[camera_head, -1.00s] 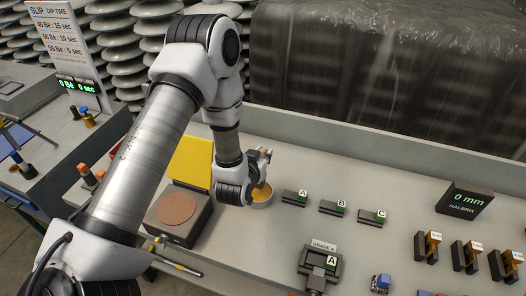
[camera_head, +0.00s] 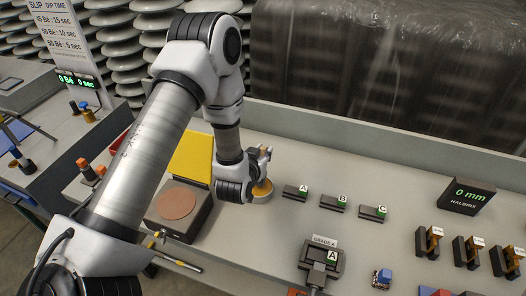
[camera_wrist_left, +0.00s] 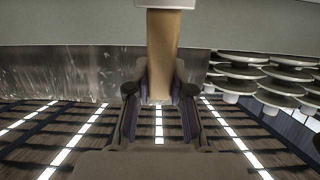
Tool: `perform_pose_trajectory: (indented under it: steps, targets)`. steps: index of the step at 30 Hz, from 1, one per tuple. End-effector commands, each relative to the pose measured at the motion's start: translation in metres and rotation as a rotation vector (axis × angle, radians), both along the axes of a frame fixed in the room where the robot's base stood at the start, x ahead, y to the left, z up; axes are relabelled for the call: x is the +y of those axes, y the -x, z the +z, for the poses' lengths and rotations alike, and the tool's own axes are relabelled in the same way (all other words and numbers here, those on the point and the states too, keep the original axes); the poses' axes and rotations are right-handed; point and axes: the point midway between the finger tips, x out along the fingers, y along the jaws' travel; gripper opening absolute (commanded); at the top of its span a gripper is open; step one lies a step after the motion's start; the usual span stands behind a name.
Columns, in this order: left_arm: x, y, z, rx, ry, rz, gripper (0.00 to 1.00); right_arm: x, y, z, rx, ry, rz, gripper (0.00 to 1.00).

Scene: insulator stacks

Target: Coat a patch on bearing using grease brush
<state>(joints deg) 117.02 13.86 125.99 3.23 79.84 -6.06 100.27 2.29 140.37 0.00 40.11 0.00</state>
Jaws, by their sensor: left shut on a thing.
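A reddish-brown disc (camera_head: 177,204) lies on a grey block to the left, in front of a yellow panel (camera_head: 191,157). I cannot tell which thing is the bearing. My right gripper does not show.
Dark blocks marked A (camera_head: 295,192), B (camera_head: 332,203) and C (camera_head: 373,213) stand right of the pot. A GRADE A holder (camera_head: 321,262) is in front of them. A "0 mm" display (camera_head: 467,196) and several clamp-like pieces stand at the right.

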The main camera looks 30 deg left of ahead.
Motion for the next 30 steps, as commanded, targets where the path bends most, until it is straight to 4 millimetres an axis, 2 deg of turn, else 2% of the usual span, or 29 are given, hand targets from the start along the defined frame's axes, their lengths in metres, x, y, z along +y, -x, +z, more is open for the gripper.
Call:
perform_pose_trajectory:
  steps: [30]
  targets:
    - [-0.0001,-0.0001,-0.0082,0.0,0.0,0.0,0.0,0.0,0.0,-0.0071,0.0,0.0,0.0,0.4]
